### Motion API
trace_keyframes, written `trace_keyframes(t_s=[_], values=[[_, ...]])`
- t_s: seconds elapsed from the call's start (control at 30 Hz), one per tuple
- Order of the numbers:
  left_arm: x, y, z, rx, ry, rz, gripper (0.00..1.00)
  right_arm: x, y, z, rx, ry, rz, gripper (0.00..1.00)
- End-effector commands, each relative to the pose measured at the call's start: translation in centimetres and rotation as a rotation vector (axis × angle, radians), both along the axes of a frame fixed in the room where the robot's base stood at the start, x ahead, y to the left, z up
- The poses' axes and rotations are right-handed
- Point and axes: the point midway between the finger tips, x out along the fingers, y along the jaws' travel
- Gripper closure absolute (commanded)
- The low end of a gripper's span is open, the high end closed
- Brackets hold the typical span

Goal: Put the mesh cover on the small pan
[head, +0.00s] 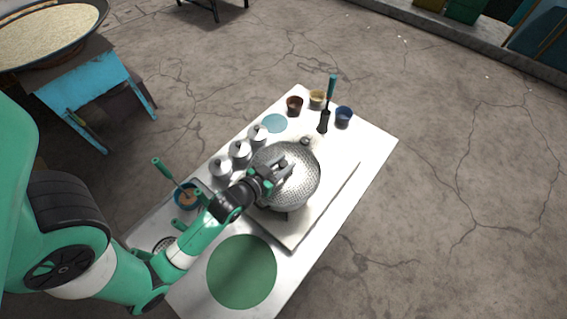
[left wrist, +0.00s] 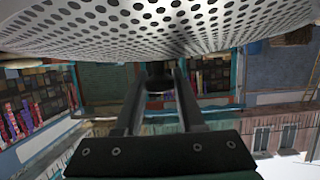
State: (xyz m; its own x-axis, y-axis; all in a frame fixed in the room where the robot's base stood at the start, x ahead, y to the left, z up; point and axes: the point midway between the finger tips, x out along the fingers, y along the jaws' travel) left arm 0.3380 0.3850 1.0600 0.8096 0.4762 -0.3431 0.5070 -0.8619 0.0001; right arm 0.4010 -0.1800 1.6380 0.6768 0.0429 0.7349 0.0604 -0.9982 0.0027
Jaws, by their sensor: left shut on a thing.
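The mesh cover (head: 300,188) is a round, silver, perforated dome. In the head view it lies over the small pan, which is mostly hidden beneath it, and I cannot tell whether they touch. My left gripper (head: 272,178) reaches over the cover from the left and is shut on it near its middle. In the left wrist view the perforated cover (left wrist: 160,25) fills the top, and the two fingers of my left gripper (left wrist: 160,85) point towards a dark knob between their tips. My right gripper is not in view.
The white table (head: 370,140) also holds several lidded silver pots (head: 220,168), a green round mat (head: 241,271), a light blue disc (head: 275,123), small bowls (head: 343,115) and an upright teal-handled tool (head: 331,88). A pale board (head: 325,205) lies under the pan.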

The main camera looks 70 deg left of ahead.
Motion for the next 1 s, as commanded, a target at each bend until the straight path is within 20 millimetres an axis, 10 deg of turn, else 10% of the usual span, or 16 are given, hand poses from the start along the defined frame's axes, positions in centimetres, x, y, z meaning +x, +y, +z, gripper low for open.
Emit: trace_keyframes(t_s=[1.0], values=[[0.0,0.0,-1.9,0.001,-0.002,0.000,1.00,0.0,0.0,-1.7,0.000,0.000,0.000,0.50]])
